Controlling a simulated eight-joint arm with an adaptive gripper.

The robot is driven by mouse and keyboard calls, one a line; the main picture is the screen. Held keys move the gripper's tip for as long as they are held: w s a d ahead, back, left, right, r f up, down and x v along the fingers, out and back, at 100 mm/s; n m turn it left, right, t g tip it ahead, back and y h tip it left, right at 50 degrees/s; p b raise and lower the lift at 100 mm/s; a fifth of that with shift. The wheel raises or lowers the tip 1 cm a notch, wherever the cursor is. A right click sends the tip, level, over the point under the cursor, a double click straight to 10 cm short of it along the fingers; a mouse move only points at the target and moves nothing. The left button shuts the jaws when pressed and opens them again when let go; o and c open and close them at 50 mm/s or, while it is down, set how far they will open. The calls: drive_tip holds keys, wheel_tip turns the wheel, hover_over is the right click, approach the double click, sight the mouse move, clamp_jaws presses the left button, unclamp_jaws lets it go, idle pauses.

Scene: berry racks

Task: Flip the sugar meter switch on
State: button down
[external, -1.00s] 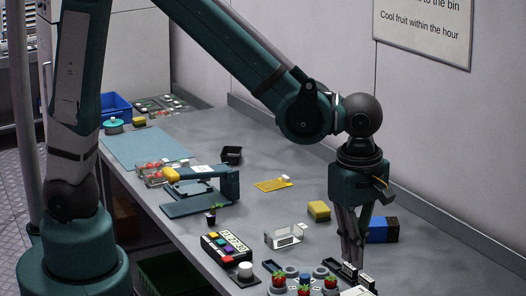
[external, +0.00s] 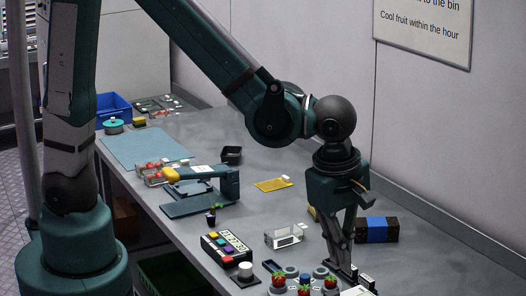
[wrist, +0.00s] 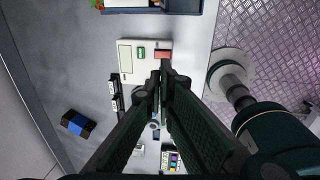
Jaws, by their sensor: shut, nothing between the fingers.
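My gripper (external: 343,264) is shut and empty, pointing down at the near right end of the bench. In the wrist view its fingertips (wrist: 164,82) meet beside a white device (wrist: 140,62) with a pale display, a green button and a red button. Small black switch-like blocks with white labels (wrist: 116,92) stand beside that device. In the external view such blocks (external: 366,281) are right beside the fingertips. I cannot tell whether the fingers touch one, nor which is the sugar meter switch or its position.
Strawberries (external: 278,279) sit among round holders just left of my gripper. A keypad with coloured buttons (external: 226,246), a clear box (external: 284,236) and a blue-and-black block (external: 377,230) stand nearby. The middle of the bench has bare space.

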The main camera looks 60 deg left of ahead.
drive_tip(key=shift+f, duration=0.1)
idle(0.3)
drive_tip(key=shift+w+f, duration=0.35)
drive_tip(key=shift+f, duration=1.95)
drive_tip(key=shift+w+f, duration=0.3)
drive_tip(key=shift+f, duration=1.95)
drive_tip(key=shift+w+f, duration=0.35)
drive_tip(key=shift+f, duration=1.95)
